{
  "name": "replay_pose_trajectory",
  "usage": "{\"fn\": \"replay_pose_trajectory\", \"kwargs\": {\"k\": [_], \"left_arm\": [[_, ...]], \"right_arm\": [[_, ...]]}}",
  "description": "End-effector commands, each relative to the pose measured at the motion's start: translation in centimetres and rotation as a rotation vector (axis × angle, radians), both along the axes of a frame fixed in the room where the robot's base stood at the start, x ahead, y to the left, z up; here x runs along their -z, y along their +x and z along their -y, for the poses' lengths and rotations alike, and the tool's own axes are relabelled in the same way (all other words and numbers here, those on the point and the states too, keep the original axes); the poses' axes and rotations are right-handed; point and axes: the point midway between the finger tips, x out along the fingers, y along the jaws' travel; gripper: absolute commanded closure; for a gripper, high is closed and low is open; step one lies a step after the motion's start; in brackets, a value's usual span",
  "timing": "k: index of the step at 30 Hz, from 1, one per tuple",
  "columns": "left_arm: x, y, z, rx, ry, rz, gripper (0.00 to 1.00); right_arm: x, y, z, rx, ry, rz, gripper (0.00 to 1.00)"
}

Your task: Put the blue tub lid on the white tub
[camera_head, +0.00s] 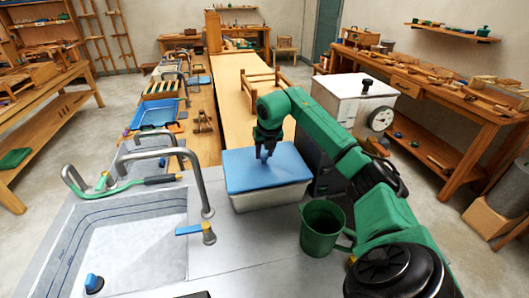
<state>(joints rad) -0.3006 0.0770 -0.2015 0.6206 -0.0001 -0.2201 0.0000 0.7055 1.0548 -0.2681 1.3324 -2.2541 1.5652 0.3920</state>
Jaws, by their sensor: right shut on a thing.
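The white tub (270,199) stands on the grey counter right of the sink. The blue tub lid (250,175) lies flat over the tub's top and covers most or all of its opening. I cannot tell whether it is pressed fully down on the rim. My right gripper (265,157) points down at the lid's middle and is shut on the lid; the fingertips and any handle between them are hard to make out. My left gripper is not in view.
A green mug (321,228) stands close to the tub's right front, beside my right arm. The sink (130,245) with curved taps lies to the left. A white box with a dial (352,98) stands behind right. Bare counter shows in front of the tub.

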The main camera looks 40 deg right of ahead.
Motion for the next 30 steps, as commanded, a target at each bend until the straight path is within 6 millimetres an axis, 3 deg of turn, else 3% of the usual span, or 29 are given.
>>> {"fn": "replay_pose_trajectory", "kwargs": {"k": [30], "left_arm": [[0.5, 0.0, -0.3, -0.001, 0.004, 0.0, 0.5]], "right_arm": [[1.2, 0.0, 0.0, 0.0, 0.0, 0.001, 1.0]]}}
